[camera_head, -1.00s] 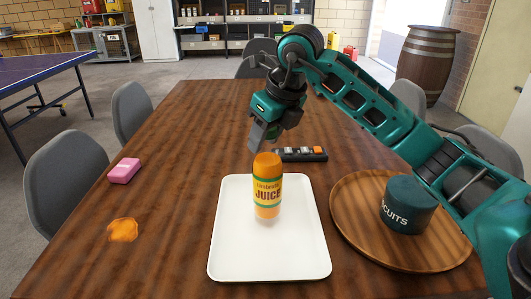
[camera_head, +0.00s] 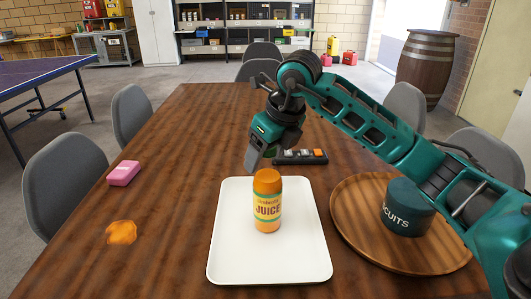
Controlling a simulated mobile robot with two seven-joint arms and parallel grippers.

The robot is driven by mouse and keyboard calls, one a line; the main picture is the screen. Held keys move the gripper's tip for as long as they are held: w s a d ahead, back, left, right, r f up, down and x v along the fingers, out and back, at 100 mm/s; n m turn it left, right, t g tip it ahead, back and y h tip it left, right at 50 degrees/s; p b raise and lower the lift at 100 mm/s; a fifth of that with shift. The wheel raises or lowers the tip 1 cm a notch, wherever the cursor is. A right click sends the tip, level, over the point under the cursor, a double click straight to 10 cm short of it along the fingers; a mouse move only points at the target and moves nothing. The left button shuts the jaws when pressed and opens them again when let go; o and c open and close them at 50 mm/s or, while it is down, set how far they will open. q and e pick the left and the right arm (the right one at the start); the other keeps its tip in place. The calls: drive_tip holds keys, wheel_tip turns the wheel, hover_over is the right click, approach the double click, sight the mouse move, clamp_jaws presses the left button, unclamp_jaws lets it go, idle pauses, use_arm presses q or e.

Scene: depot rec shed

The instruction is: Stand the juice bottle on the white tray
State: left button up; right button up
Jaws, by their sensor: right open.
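The juice bottle (camera_head: 267,203) is orange with a yellow and green label. It stands upright on the white tray (camera_head: 270,262), toward the tray's far half. My right gripper (camera_head: 254,158) is above and behind the bottle, slightly to its left. It is open and apart from the bottle, with nothing seen in it. My left gripper is not in view.
A round wooden tray (camera_head: 350,222) with a dark biscuits tin (camera_head: 407,207) on it is at the right. A black box with buttons (camera_head: 300,157) lies behind the white tray. A pink block (camera_head: 123,173) and an orange crumpled item (camera_head: 121,232) lie left.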

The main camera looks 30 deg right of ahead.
use_arm(q)
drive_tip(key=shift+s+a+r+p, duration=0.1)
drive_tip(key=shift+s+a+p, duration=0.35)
drive_tip(key=shift+p, duration=0.5)
use_arm(e)
drive_tip(key=v, duration=1.2)
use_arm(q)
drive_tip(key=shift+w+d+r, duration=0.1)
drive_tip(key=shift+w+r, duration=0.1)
use_arm(e)
drive_tip(key=shift+s, duration=0.1)
